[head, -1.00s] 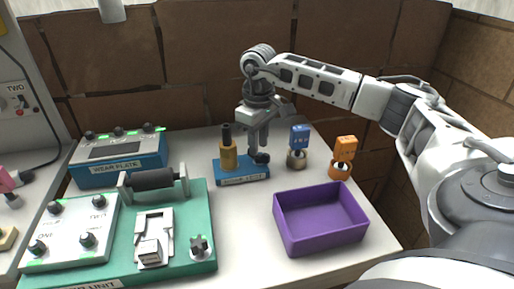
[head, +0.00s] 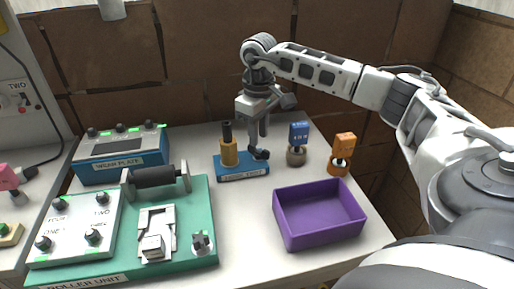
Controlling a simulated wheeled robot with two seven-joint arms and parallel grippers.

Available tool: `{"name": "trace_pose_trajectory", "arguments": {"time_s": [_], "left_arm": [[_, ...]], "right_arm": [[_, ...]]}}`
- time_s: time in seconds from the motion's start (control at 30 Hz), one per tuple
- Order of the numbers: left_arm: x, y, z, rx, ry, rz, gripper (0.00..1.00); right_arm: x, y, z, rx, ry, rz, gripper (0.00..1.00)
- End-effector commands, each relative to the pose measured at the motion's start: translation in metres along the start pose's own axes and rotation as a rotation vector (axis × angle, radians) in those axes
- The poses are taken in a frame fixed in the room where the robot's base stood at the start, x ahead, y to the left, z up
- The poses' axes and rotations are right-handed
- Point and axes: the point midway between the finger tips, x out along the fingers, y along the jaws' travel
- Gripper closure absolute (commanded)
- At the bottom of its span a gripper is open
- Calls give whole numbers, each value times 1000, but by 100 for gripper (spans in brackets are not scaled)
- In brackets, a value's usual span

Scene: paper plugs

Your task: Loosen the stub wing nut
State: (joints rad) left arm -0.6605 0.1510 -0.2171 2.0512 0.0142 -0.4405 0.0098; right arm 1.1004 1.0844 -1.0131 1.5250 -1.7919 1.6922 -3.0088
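A blue base block (head: 243,173) with a brass-coloured, dark-topped post (head: 229,152) stands near the back middle of the table. A small black wing-shaped nut (head: 260,155) sits at the block's right end. My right gripper (head: 258,141) points down right over this nut, its two fingers apart. The near fingertip is close to the nut or touching it; I cannot tell which. The far fingertip shows higher, behind the nut. Another dark winged knob (head: 202,243) is on the green roller unit (head: 195,200). My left gripper is not in view.
A blue-tagged plug (head: 298,140) and an orange-tagged plug (head: 342,151) stand right of the block. An empty purple tray (head: 318,237) is in front of them. A blue instrument box (head: 121,158) and a white knob panel (head: 75,228) fill the left.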

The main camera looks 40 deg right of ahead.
Motion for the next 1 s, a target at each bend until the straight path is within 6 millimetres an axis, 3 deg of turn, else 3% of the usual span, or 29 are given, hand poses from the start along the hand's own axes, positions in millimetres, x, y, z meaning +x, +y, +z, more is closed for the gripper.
{"name": "trace_pose_trajectory", "arguments": {"time_s": [0.7, 1.0], "left_arm": [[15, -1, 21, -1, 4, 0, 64], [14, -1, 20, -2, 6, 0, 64]], "right_arm": [[38, 0, 0, 0, -1, 0, 73], [38, 0, 0, 0, -1, 0, 76]]}}
